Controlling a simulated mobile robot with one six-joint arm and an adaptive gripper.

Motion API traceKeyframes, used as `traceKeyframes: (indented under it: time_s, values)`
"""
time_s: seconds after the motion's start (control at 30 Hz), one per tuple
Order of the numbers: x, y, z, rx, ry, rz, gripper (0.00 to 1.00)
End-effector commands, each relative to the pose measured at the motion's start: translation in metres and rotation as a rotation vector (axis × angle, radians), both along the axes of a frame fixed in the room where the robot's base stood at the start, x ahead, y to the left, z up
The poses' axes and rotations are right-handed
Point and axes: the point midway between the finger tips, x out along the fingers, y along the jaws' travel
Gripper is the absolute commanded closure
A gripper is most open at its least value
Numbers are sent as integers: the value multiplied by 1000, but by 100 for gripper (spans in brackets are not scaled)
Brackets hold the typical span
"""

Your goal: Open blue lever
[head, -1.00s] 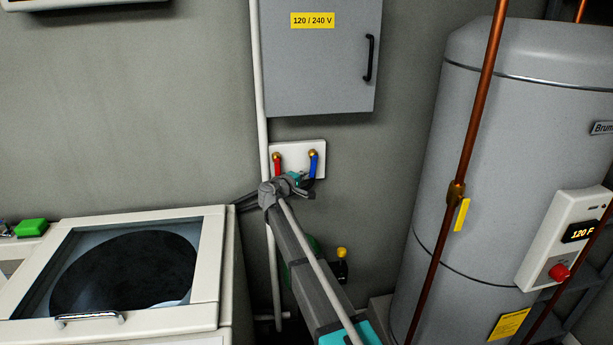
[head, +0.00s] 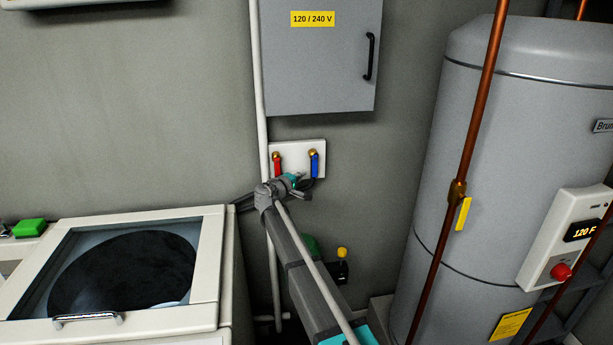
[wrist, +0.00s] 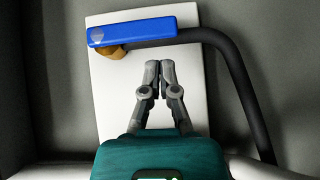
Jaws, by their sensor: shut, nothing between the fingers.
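The blue lever (head: 314,166) hangs downward from a brass valve at the right of a white wall plate (head: 296,148), under the grey electrical box. In the wrist view the blue lever (wrist: 132,32) lies across the top of the plate, with the brass fitting under its left part. My gripper (wrist: 159,66) is shut and empty, its fingertips just below the lever in that picture and apart from it. In the head view my gripper (head: 304,184) is near the lever's lower end; its fingertips are hard to make out there.
A red lever (head: 277,166) sits left of the blue one on the same plate. A dark hose (wrist: 236,75) curves from the blue lever's valve. A white pipe (head: 262,120) runs down the wall at left. A washer (head: 210,270) stands lower left; a water heater (head: 480,150) stands right.

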Motion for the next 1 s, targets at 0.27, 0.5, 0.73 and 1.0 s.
traceKeyframes:
  time_s: [0.27,0.5,0.73,1.0]
  values:
    - [-27,31,0,-1,0,3,100]
    - [-62,49,0,0,0,0,100]
    - [-83,61,0,0,0,-2,100]
    - [-89,65,0,-1,-1,-4,100]
